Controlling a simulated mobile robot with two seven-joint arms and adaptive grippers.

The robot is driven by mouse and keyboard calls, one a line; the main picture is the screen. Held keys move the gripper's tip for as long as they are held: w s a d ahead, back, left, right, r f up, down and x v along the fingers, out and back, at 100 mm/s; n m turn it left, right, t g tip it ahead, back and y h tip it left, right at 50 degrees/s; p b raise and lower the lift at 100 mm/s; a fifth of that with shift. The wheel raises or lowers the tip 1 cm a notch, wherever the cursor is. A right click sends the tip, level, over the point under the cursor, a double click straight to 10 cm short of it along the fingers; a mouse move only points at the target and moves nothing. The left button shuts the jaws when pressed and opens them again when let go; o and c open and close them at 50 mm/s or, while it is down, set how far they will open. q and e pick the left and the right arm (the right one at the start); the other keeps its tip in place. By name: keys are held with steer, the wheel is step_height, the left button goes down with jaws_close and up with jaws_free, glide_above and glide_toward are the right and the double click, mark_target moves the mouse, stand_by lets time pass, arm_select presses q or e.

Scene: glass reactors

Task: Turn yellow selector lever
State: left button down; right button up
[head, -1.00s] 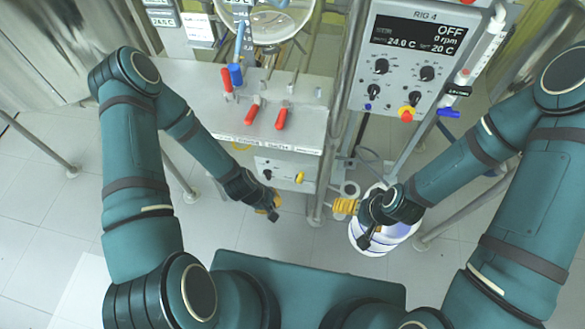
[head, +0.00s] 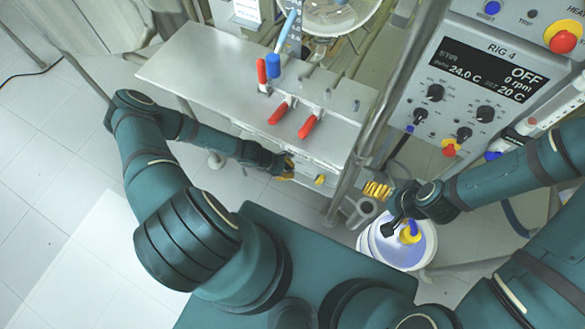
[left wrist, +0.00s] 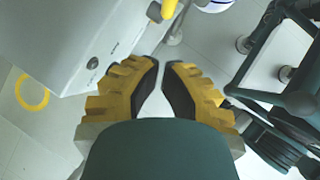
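The yellow selector lever (head: 320,180) is a small yellow handle on the pale front panel below the bench top. In the left wrist view the yellow lever (left wrist: 168,9) shows at the top edge, beyond the fingertips and partly cut off. My left gripper (head: 288,168) is left of the lever in the head view, close to the panel. In the left wrist view its yellow fingers (left wrist: 161,66) are apart, with nothing between them.
The metal bench (head: 205,65) carries red-handled valves (head: 310,127) above the panel. A metal post (head: 385,90) stands to the right. The RIG 4 control box (head: 488,75) is further right. The white bucket (head: 432,245) stands on the floor. A dark knob (left wrist: 92,63) is on the panel.

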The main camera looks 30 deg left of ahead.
mark_target(321, 179)
arm_select(q)
steer(key=w+d+f+b, duration=0.2)
steer(key=w+d+f, duration=0.2)
steer(key=d+f, duration=0.2)
steer(key=shift+d+f+b, duration=0.2)
steer(key=shift+d+b, duration=0.2)
steer(key=shift+d, duration=0.3)
arm_select(e)
steer(key=f, duration=0.3)
steer(key=shift+w+f, duration=0.15)
steer(key=shift+w, duration=0.25)
